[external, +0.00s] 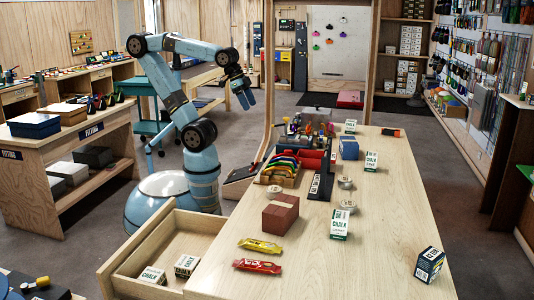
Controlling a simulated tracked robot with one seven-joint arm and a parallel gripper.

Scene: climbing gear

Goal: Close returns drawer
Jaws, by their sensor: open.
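The returns drawer (108,278) stands pulled open at the near left end of the wooden counter. My gripper (244,99) is open and empty, high above the floor behind the counter. It hangs well above and behind the drawer, apart from it. The drawer's handle, if any, cannot be made out.
The counter (385,235) carries chalk boxes (340,223), a brown block (281,213), wrapped bars (257,265) and a rack of coloured gear (285,165). A fitting table (100,130) stands left. Floor shows between that table and the drawer.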

